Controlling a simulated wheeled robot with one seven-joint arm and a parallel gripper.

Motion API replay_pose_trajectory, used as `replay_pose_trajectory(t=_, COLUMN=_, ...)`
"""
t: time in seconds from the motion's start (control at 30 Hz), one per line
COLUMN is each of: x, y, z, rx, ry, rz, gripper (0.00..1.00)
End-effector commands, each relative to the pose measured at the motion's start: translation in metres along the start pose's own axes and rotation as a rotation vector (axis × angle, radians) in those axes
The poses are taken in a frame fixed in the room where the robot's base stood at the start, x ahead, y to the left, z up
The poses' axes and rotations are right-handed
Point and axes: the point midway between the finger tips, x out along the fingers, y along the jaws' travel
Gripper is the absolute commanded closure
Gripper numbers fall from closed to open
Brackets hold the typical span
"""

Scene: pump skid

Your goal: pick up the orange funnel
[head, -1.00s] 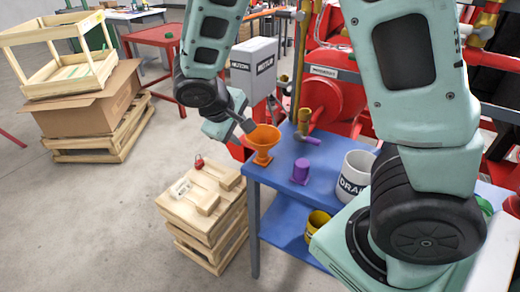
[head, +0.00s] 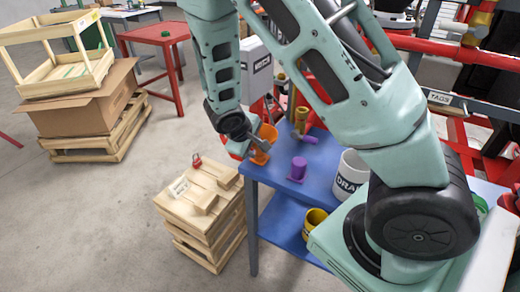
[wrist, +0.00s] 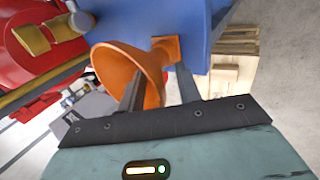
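The orange funnel (head: 267,134) stands near the left corner of the blue table (head: 272,178). In the head view my gripper (head: 256,143) is at the funnel from the left and covers part of it. In the wrist view the funnel (wrist: 125,65) shows its wide cone on the left and its small base toward the upper right. My gripper's two fingers (wrist: 158,80) are apart there. One finger overlaps the cone and the other is beside the narrow end. I cannot tell whether they touch it.
A purple part (head: 298,168) and a white DRAIN container (head: 350,172) stand on the table to the right. A yellow container (head: 315,222) is on the lower shelf. Stacked wooden pallets (head: 205,225), with blocks and a red padlock (head: 196,160), stand left of the table.

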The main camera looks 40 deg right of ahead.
Motion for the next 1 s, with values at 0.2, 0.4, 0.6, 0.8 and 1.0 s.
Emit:
replay_pose_trajectory(t=0.2, x=0.0, y=0.0, z=0.0, rx=0.0, ry=0.001, rz=0.0, gripper=0.69)
replay_pose_trajectory(t=0.4, x=0.0, y=0.0, z=0.0, rx=0.0, ry=0.001, rz=-0.001, gripper=1.0)
replay_pose_trajectory(t=0.6, x=0.0, y=-0.001, z=0.0, rx=-0.001, ry=0.001, rz=-0.002, gripper=1.0)
replay_pose_trajectory(t=0.8, x=-0.004, y=0.001, z=-0.001, rx=0.001, ry=0.003, rz=-0.004, gripper=1.0)
replay_pose_trajectory(t=1.0, x=-0.032, y=0.019, z=-0.002, rx=0.004, ry=0.008, rz=-0.004, gripper=1.0)
